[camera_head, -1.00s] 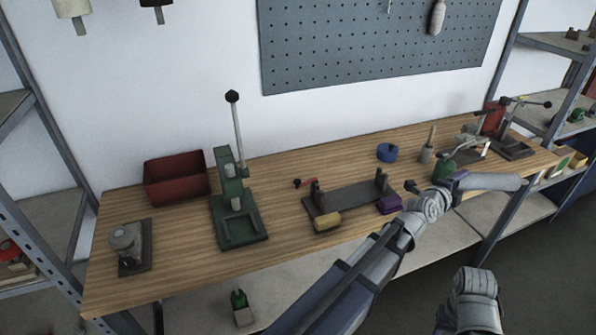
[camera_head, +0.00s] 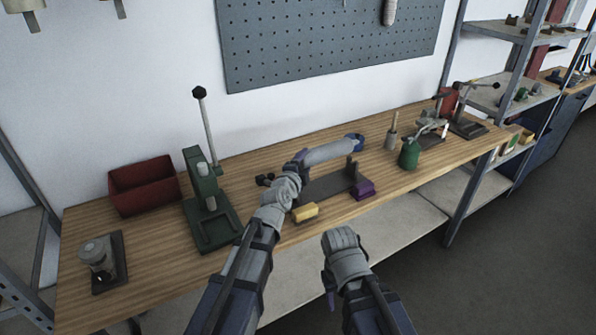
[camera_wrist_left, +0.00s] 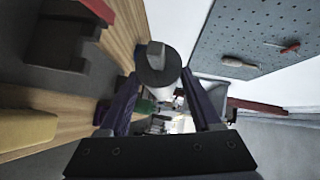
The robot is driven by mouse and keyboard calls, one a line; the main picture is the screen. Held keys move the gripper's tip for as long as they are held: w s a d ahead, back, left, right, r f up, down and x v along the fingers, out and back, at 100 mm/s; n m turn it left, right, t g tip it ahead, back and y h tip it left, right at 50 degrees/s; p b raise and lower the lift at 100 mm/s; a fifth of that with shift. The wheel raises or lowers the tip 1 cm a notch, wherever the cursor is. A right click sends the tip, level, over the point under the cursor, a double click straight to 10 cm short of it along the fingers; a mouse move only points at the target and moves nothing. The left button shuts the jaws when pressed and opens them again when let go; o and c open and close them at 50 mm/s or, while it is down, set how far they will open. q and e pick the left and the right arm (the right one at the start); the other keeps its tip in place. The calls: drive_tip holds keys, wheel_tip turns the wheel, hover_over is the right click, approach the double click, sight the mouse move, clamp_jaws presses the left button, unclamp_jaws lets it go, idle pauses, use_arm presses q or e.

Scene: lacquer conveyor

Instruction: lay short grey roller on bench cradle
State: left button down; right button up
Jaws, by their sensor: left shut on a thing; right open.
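My left gripper (camera_head: 301,156) is shut on the short grey roller (camera_head: 328,151) and holds it above the bench at the cradle's back left. In the left wrist view the roller's dark round end with a stub shaft (camera_wrist_left: 157,62) shows between the two fingers (camera_wrist_left: 160,100). The bench cradle (camera_head: 325,187), a dark base with uprights, stands below and in front of the roller; my left arm hides its left end. It also shows in the left wrist view (camera_wrist_left: 75,40). My right gripper (camera_head: 330,285) is low in front of the bench, open and partly hidden.
A yellow block (camera_head: 305,212) and a purple block (camera_head: 363,188) lie by the cradle's front edge. A blue ring (camera_head: 357,142) is behind it. A green press (camera_head: 207,200) and red bin (camera_head: 143,186) stand left.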

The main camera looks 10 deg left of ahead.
use_arm(q)
drive_tip(key=shift+s+f, duration=0.1)
drive_tip(key=shift+f, duration=0.1)
use_arm(e)
drive_tip(key=shift+f, duration=0.2)
use_arm(q)
drive_tip(key=shift+f, duration=0.2)
use_arm(e)
drive_tip(key=shift+f, duration=0.2)
use_arm(q)
wheel_tip(320, 180, down, 6)
drive_tip(key=b, duration=0.6)
drive_tip(key=shift+f, duration=0.1)
use_arm(e)
wheel_tip(320, 180, down, 6)
use_arm(q)
drive_tip(key=shift+s+d, duration=0.1)
use_arm(e)
drive_tip(key=shift+f, duration=0.15)
use_arm(q)
unclamp_jaws()
drive_tip(key=shift+p+v, duration=0.5)
drive_tip(key=shift+v, duration=3.4)
use_arm(e)
drive_tip(key=shift+r, duration=0.7)
